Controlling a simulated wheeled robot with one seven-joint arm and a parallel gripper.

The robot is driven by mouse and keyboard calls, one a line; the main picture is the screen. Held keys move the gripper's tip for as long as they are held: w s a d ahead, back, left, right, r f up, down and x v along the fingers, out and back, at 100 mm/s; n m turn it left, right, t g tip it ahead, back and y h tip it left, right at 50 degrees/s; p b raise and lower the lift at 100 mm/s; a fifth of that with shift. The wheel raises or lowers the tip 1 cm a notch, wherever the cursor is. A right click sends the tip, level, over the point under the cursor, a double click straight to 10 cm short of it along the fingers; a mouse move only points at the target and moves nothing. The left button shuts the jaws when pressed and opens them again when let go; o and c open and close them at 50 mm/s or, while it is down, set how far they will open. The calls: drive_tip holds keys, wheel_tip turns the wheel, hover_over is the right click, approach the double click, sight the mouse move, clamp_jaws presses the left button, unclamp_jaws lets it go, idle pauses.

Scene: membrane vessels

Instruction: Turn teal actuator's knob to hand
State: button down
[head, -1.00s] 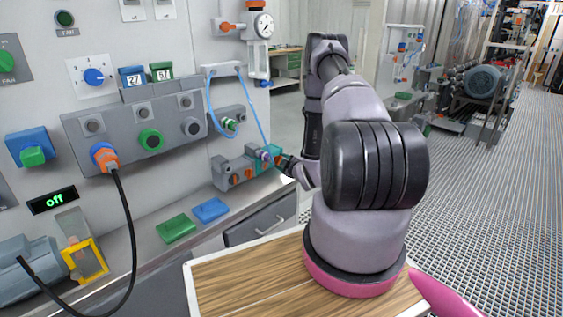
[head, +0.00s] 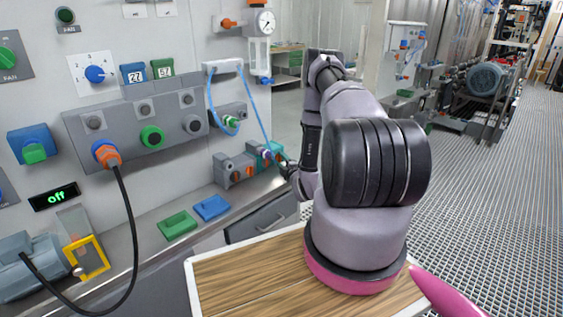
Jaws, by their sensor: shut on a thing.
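The teal actuator (head: 264,150) is at the right end of a low row of valve bodies on the bench along the wall. Its small orange knob (head: 278,157) faces right, toward my arm, and is partly covered. My gripper (head: 283,165) is at the knob and shut on it. The fingers are small and dark here, so their exact grip and the knob's pointer position cannot be made out.
Grey actuators with orange knobs (head: 235,174) stand just left of the teal one. A blue tube (head: 254,112) hangs down close to my gripper. Green (head: 177,225) and blue (head: 211,208) blocks lie on the bench. Open floor is at right.

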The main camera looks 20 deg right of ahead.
drive_tip(key=shift+c, duration=1.4)
unclamp_jaws()
